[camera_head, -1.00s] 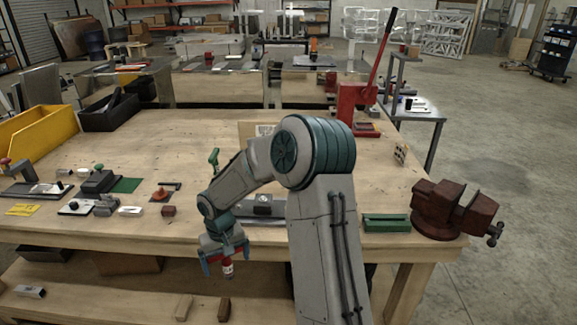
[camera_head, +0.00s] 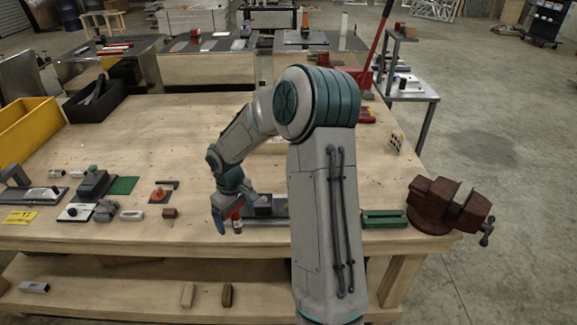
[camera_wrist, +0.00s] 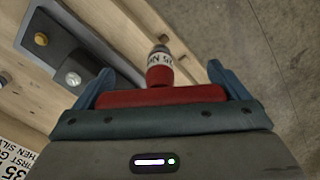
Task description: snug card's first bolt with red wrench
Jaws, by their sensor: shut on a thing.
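My gripper (camera_head: 229,213) is at the table's front edge, just left of a grey metal fixture (camera_head: 266,212). In the wrist view its blue fingers (camera_wrist: 160,82) are shut on the red wrench (camera_wrist: 160,96), whose labelled shaft and metal tip point away from the gripper. The wrench's lower end also shows in the head view (camera_head: 237,227). In the wrist view, a dull dark-gold bolt (camera_wrist: 40,39) and a silver bolt (camera_wrist: 73,78) sit on the fixture, left of the wrench and apart from it. A white card (camera_wrist: 16,160), partly cut off, reads "FIRST G… THEN SIL… 35".
A green block (camera_head: 384,219) and a red-brown vise (camera_head: 445,204) stand at the right. Several small tools and blocks lie left, beside a red block (camera_head: 170,213). A yellow bin (camera_head: 28,130) is at the far left. The middle of the table (camera_head: 170,130) is mostly clear.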

